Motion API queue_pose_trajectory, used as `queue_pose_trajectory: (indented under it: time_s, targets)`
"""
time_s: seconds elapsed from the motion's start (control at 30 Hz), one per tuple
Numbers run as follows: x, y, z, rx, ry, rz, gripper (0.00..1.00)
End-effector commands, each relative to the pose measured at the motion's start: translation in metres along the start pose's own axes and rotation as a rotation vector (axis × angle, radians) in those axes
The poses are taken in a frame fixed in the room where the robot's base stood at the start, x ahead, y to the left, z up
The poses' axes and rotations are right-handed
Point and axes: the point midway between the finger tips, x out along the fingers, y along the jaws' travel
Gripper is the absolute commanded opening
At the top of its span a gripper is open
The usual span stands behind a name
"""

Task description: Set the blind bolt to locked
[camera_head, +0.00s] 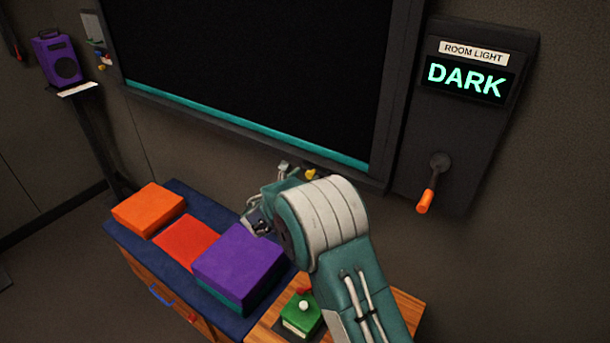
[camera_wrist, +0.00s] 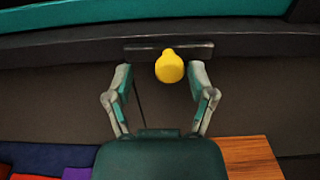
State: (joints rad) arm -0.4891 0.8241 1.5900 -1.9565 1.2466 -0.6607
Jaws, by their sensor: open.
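The blind bolt shows as a yellow knob (camera_wrist: 169,66) on a short dark bar (camera_wrist: 200,49), under the teal lower edge of the big black panel. In the wrist view the knob appears near the bar's middle. No lock marking is readable. The knob also shows in the head view (camera_head: 311,174), partly hidden by my arm. My gripper (camera_wrist: 160,78) is open, with one finger on each side of the knob in the picture. I see no finger touching it, and the depth gap is unclear. In the head view my gripper (camera_head: 268,200) is largely hidden behind my wrist.
A dark cabinet top (camera_head: 120,236) below holds orange, red and purple blocks (camera_head: 238,252). A green box with a white knob (camera_head: 301,308) stands on a wooden surface near my arm. A wall panel reading DARK (camera_head: 465,80) has an orange-handled lever (camera_head: 426,200) at right.

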Motion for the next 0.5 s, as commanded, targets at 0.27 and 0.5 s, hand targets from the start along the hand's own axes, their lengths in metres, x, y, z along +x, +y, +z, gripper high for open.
queue_pose_trajectory:
  time_s: [0.27, 0.5]
  targets:
    - [-0.059, 0.007, -0.002, -0.006, -0.001, 0.006, 0.71]
    - [-0.101, 0.008, -0.003, -0.006, -0.002, 0.004, 0.71]
